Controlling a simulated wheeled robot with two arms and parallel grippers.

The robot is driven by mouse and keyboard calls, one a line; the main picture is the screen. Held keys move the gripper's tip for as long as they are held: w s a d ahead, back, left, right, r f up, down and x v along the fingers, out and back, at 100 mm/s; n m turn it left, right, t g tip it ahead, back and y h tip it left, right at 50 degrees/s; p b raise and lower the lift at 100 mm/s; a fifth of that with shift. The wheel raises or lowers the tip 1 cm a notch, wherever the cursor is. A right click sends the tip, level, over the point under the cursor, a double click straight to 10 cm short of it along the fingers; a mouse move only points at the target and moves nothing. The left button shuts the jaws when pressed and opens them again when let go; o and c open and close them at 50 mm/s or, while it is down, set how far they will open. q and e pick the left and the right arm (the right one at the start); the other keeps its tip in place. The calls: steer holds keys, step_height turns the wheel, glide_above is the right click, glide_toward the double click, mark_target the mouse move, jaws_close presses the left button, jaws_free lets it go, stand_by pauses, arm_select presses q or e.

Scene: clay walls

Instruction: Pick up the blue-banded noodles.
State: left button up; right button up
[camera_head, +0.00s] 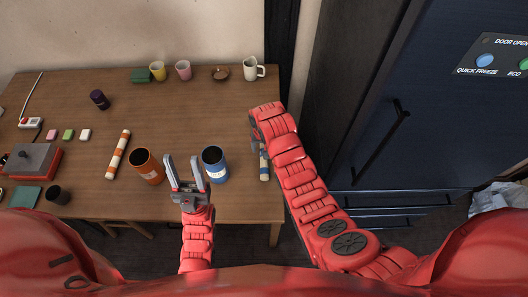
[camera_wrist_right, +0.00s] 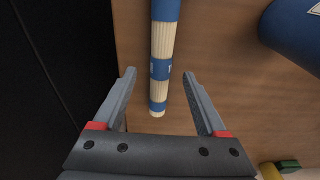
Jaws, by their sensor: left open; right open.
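The blue-banded noodles are a pale stick-like bundle with blue bands, lying near the table's right edge. In the head view the noodles (camera_head: 264,168) are partly hidden by my right arm. In the right wrist view the noodles (camera_wrist_right: 160,90) run up from between the fingertips out of the top of the picture. My right gripper (camera_wrist_right: 160,75) is open, one finger on each side of the near end, with gaps on both sides. My left gripper (camera_head: 183,160) is open and empty between an orange canister and a blue canister.
The blue canister (camera_head: 214,163) stands left of the noodles; the orange canister (camera_head: 149,167) is further left. An orange-banded bundle (camera_head: 118,154) lies beyond it. A white mug (camera_head: 253,70) stands at the back. A dark fridge (camera_head: 430,110) stands right of the table (camera_head: 190,110).

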steer(key=shift+w+f+p, duration=0.1)
steer(key=shift+f+p, duration=0.3)
steer(key=shift+f, duration=1.2)
jaws_close()
